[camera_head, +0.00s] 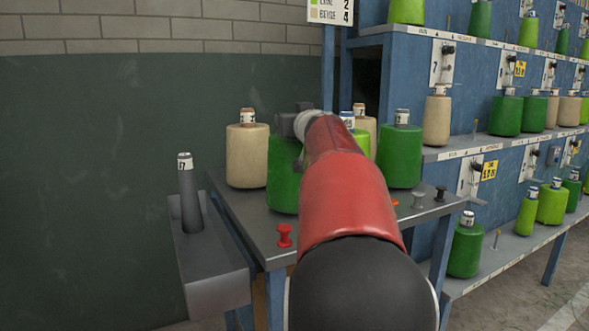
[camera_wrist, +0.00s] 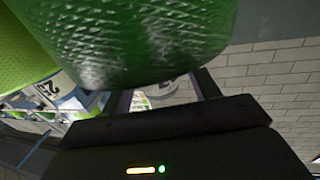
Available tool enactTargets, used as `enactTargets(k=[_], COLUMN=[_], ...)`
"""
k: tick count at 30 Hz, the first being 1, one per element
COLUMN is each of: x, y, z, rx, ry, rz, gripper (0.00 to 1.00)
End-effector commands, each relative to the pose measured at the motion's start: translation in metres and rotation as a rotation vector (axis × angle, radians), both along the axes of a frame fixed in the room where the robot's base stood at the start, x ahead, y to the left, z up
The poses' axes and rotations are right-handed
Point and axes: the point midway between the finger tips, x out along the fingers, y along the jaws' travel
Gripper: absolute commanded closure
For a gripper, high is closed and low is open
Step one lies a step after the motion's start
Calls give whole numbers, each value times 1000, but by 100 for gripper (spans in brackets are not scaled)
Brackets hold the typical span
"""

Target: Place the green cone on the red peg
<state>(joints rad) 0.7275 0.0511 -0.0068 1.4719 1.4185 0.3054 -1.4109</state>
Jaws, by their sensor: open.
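A green cone (camera_head: 282,176) stands on the grey table (camera_head: 262,238) in the head view, its right side hidden behind my red arm. My gripper (camera_head: 290,124) is at the top of this cone and hides its tube there. In the wrist view the textured green cone body (camera_wrist: 150,40) fills the upper middle. The red peg (camera_head: 285,236) stands bare at the table's front left, in front of the green cone.
A beige cone (camera_head: 247,155) stands close left of the green cone. A grey post (camera_head: 190,200) rises at the left. A blue rack (camera_head: 455,215) with cones fills the right.

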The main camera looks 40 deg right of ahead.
Motion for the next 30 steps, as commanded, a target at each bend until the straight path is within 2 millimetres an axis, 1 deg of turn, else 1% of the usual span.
enactTargets(k=[6, 7, 18, 21, 28, 29, 30], x=[1, 1, 1, 1, 1, 0, 0], y=[-1, -1, 0, 0, 0, 1, 1], z=[-1, -1, 0, 0, 0, 5, 5], rx=[0, 0, 0, 0, 0, -4, -4], ry=[0, 0, 0, 0, 0, -7, -7], rz=[0, 0, 0, 0, 1, 0, 0], gripper=[39, 40, 89, 100, 100, 100, 100])
